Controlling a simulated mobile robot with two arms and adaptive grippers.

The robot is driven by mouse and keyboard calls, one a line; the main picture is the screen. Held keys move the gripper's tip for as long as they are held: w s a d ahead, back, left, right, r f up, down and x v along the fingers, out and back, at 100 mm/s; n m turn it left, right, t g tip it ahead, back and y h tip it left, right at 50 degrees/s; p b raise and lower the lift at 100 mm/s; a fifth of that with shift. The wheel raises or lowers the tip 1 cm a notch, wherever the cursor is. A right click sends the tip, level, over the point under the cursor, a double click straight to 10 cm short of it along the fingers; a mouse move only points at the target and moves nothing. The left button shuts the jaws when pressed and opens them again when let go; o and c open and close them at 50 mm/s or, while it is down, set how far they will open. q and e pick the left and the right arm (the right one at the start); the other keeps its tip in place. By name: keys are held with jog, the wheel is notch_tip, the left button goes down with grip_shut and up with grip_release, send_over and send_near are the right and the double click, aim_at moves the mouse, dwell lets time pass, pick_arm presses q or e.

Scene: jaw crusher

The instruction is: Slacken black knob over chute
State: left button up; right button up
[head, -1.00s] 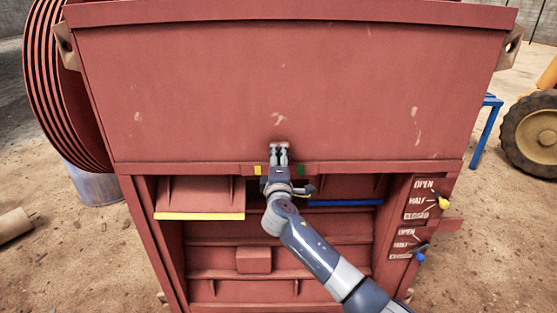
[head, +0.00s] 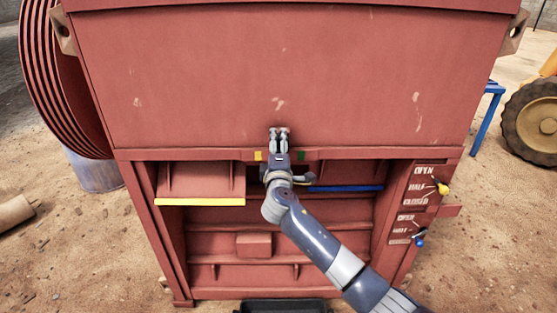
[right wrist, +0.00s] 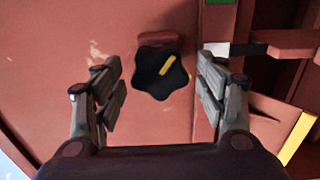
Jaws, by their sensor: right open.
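The black knob (right wrist: 162,73) shows in the right wrist view as a lobed disc with a yellow mark slanting up to the right. It sits on the red front panel of the crusher (head: 300,80). My right gripper (right wrist: 158,85) is open, with one finger to each side of the knob and visible gaps between. In the head view my right gripper (head: 279,132) points at the lower edge of the panel and hides the knob. Below it is the red chute opening (head: 320,240). My left gripper is not in view.
A yellow-edged flap (head: 200,202) and a blue-edged flap (head: 345,188) hang in the opening. At right are a yellow-tipped lever (head: 443,189) and a blue-tipped lever (head: 420,243) beside OPEN, HALF, CLOSED labels. Yellow (head: 258,156) and green (head: 301,155) patches flank my gripper.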

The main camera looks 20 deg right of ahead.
jog(key=v, duration=1.1)
jog(key=shift+f, duration=0.1)
notch_tip(320, 180, down, 23)
jog(key=s+d+m+g+y, duration=0.1)
jog(key=s+g+y, duration=0.15)
jog(key=g, duration=0.25)
jog(key=s+d+f+m+g, duration=0.1)
jog(key=s+f, duration=0.3)
jog(key=f, duration=0.3)
jog(key=s+f+m+g+y, duration=0.1)
jog(key=s+f+g, duration=0.1)
jog(key=s+f, duration=0.45)
jog(key=s+d+f+m+g, duration=0.1)
jog(key=s+f, duration=0.1)
jog(key=f, duration=0.6)
jog(key=s+f+m+g, duration=0.2)
jog(key=s+f, duration=0.6)
jog(key=s, duration=0.2)
jog(key=s+f+m+g, duration=0.2)
jog(key=s+f, duration=0.5)
jog(key=s, duration=0.4)
jog(key=s+d+f+m+g, duration=0.1)
jog(key=s+f+m, duration=0.1)
jog(key=s, duration=0.9)
jog(key=s+f+m+g+y, duration=0.1)
jog(key=s+f, duration=0.3)
jog(key=s, duration=0.7)
jog(key=shift+d+f+m+g, duration=0.3)
jog(key=shift+d+m+g, duration=0.1)
jog(key=shift+m+g, duration=0.3)
